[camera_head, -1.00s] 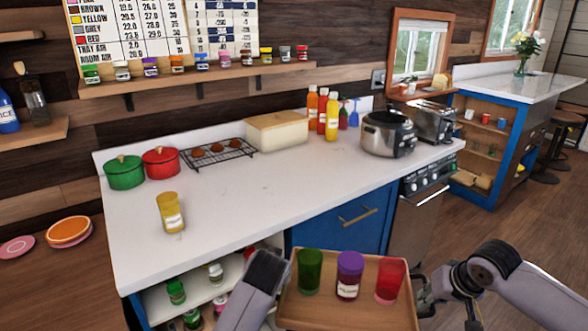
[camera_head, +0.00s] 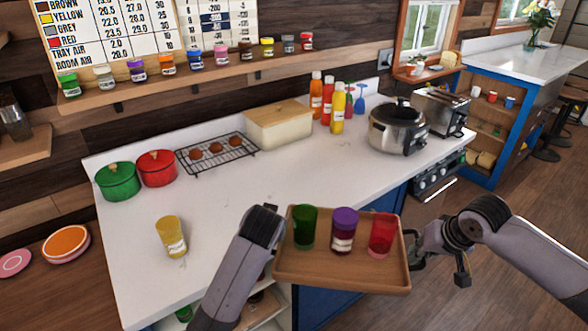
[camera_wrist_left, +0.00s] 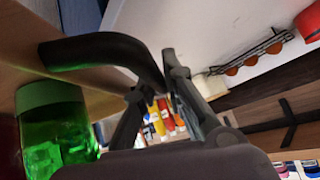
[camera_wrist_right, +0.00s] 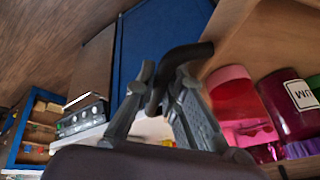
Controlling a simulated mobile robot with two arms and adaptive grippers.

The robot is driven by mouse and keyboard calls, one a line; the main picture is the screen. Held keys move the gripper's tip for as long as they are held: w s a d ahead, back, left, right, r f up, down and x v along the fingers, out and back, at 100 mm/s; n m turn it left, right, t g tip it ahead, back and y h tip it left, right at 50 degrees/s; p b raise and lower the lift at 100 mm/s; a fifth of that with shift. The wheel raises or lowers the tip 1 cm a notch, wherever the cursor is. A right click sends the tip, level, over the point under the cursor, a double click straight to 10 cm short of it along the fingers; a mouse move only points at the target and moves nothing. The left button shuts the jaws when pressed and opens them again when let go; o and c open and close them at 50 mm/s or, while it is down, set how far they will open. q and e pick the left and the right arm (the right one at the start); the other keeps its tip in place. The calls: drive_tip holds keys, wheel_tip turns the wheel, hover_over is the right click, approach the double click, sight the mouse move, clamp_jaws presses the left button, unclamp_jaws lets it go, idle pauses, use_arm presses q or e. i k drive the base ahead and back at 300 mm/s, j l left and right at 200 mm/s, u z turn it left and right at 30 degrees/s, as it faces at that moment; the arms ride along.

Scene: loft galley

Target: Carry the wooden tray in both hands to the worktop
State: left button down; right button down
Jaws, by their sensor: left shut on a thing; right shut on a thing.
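The wooden tray (camera_head: 340,276) is held level at the front edge of the white worktop (camera_head: 240,195), overlapping it in the picture; I cannot tell its exact height above it. On the tray stand a green glass (camera_head: 304,228), a purple-lidded jar (camera_head: 343,232) and a red glass (camera_head: 382,235), all upright. My right gripper (camera_head: 416,254) is shut on the tray's right handle; the dark handle (camera_wrist_right: 182,62) shows between its fingers in the right wrist view. My left gripper (camera_wrist_left: 160,85) is shut on the left handle (camera_wrist_left: 95,52); its fingers are mostly hidden in the head view.
A yellow glass (camera_head: 172,237) stands on the worktop's left front. Green (camera_head: 118,181) and red pots (camera_head: 156,168), a cooling rack (camera_head: 217,152), a bread bin (camera_head: 279,125), bottles (camera_head: 337,108) and a cooker (camera_head: 395,128) line the back. The worktop's middle is clear.

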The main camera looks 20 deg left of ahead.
sight(292, 194)
drive_tip(key=i+j, duration=0.8)
drive_tip(key=i, duration=0.05)
